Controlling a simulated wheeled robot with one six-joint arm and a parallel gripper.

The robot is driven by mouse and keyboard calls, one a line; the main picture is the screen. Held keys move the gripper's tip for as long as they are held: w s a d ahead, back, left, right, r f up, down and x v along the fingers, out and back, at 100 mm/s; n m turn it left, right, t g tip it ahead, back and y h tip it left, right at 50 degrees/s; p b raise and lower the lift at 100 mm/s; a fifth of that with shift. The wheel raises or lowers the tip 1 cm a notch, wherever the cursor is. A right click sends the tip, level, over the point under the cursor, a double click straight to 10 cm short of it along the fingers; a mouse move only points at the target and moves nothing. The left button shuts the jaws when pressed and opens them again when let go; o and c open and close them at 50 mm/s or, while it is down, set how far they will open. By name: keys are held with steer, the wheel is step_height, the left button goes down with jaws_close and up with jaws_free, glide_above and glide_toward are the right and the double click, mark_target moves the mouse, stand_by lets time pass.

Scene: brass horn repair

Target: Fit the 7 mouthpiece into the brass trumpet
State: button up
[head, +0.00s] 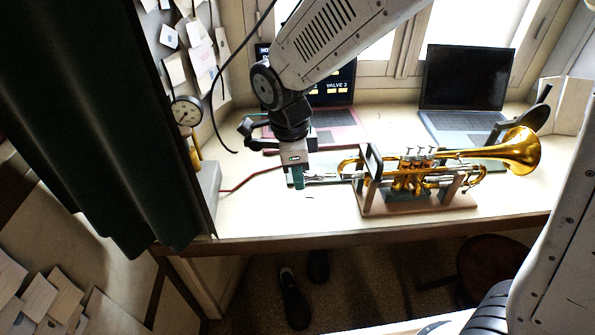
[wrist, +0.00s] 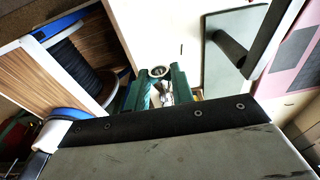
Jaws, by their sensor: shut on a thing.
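The brass trumpet (head: 517,151) lies level in a wooden stand (head: 425,209) on the bench, its bell to the right and its mouthpiece end to the left. My gripper (head: 298,184) points down to the left of the trumpet, low over the bench. In the wrist view its green fingers (wrist: 157,92) are shut on a small silver mouthpiece (wrist: 159,72) whose round rim shows between the fingertips. No number is legible on it. In the head view the fingers mostly hide it. Small silver pieces (head: 323,180) show between my gripper and the trumpet; I cannot tell what they are.
A laptop (head: 468,78) stands behind the trumpet, and a screen reading "VALVE 3" (head: 338,85) stands behind my arm. A round gauge (head: 187,111) and a grey box (head: 206,190) are at the left. The bench front (head: 265,225) is clear.

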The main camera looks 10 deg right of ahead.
mark_target(315, 175)
steer(key=shift+d, duration=1.75)
steer(key=o, duration=1)
steer(key=r, duration=0.7)
steer(key=shift+a+r, duration=0.4)
